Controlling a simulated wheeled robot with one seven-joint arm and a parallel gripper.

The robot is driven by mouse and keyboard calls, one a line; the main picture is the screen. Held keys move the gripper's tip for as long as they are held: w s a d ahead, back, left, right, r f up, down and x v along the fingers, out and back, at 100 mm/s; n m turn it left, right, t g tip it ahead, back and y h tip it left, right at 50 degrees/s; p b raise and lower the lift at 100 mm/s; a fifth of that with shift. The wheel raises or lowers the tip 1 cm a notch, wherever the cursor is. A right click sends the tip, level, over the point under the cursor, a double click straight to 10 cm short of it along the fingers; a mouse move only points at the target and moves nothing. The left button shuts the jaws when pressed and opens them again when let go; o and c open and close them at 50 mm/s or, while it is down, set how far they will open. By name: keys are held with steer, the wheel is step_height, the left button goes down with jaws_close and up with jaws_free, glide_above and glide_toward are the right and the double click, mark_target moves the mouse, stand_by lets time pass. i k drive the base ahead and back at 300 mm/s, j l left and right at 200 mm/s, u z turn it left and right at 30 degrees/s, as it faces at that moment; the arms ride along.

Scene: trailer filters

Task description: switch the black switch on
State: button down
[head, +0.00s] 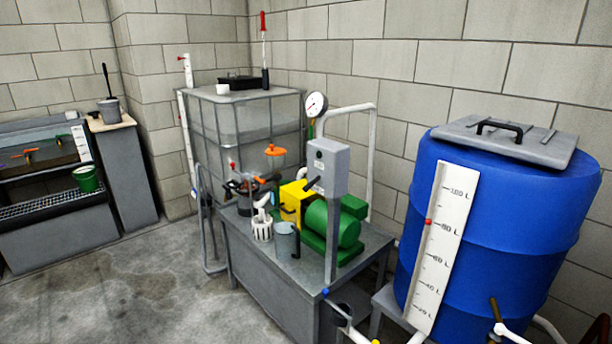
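A grey switch box (327,166) is fixed to an upright grey post above the metal bench, near the middle of the head view. A short black switch lever (313,183) sticks out from the lower left of the box and appears tilted. Small markings on the box face are too small to read. My gripper is not identifiable in the head view. A small dark part at the bottom right corner is cut off, and I cannot tell what it is.
Below the box, a green motor (330,228) and yellow housing (291,200) stand on the metal bench (262,246). A grey jug (286,241) is at its front. A blue barrel (515,215) is at right, a caged tank (240,125) behind. Floor (150,290) at left is clear.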

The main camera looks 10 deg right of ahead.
mark_target(307, 186)
steer(key=i+j, duration=0.35)
steer(key=i, duration=0.2)
steer(key=i+j+z, duration=0.15)
steer(key=i+j, duration=0.2)
steer(key=i, duration=0.15)
